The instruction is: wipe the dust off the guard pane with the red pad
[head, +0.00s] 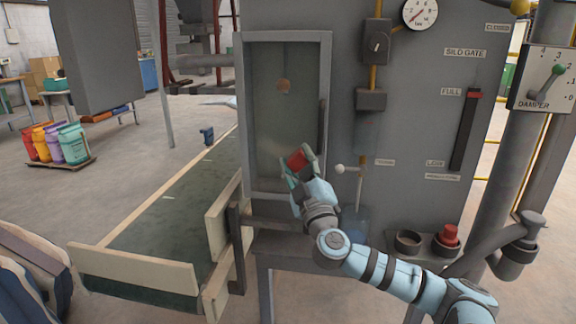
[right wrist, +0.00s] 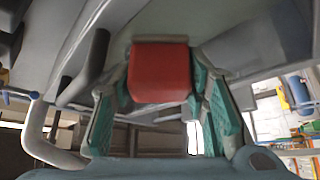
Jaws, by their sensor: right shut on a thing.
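The guard pane (head: 262,120) is a tall, murky panel in a grey frame on the machine's front. In the right wrist view the red pad (right wrist: 159,72) sits between the fingertips of the right gripper (right wrist: 162,90). I cannot tell whether the pad touches the pane. My left gripper is not in view.
A white-knobbed lever (head: 340,169) sticks out right of the pane. Below right are an empty round holder (head: 407,242) and a red knob-like thing (head: 449,234) in another holder. A conveyor belt (head: 165,225) with pale side boards runs at left.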

